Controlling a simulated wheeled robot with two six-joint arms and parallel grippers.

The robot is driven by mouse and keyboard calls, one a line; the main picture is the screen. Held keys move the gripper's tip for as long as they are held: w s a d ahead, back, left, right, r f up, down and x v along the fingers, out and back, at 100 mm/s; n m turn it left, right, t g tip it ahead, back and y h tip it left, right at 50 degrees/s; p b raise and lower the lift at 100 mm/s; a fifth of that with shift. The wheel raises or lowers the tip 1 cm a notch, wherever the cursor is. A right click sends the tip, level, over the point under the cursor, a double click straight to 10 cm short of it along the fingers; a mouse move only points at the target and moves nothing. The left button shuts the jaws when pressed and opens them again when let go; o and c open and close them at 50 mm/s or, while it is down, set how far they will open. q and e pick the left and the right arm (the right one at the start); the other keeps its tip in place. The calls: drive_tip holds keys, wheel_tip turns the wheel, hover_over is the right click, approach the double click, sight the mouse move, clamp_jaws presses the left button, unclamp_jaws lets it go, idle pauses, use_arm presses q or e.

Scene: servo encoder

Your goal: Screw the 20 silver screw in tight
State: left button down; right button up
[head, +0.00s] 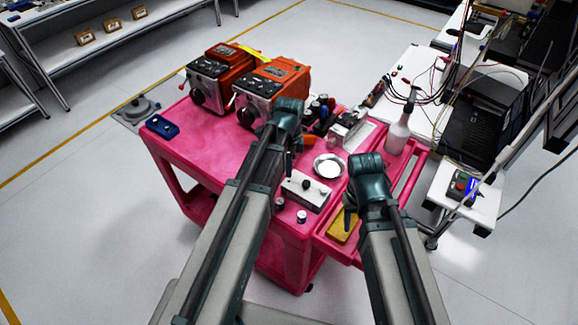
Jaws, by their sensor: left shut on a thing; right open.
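My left gripper (289,152) is over the middle of the pink cart (215,150), just behind a pale block with a dark knob (304,192). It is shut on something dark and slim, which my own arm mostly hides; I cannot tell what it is. My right gripper (349,214) is open above the cart's right front part, right of the pale block. A round silver dish (328,167) sits between the two grippers. The silver screws are too small to make out.
Two orange-and-grey machines (272,88) stand at the cart's back. A spray bottle (401,128) stands at the right. Small cylinders (301,216) and a yellow sponge-like block (342,229) are near the front.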

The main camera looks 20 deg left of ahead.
use_arm(q)
drive_tip(key=shift+f+b, duration=0.5)
drive_tip(key=shift+f, duration=0.25)
drive_tip(key=shift+f+b, duration=0.95)
drive_tip(key=m, duration=0.5)
drive_tip(key=c, duration=1.1)
unclamp_jaws()
drive_tip(key=shift+m, duration=0.4)
drive_tip(key=o, duration=0.5)
drive_tip(key=shift+c, duration=0.6)
drive_tip(key=shift+r, duration=0.1)
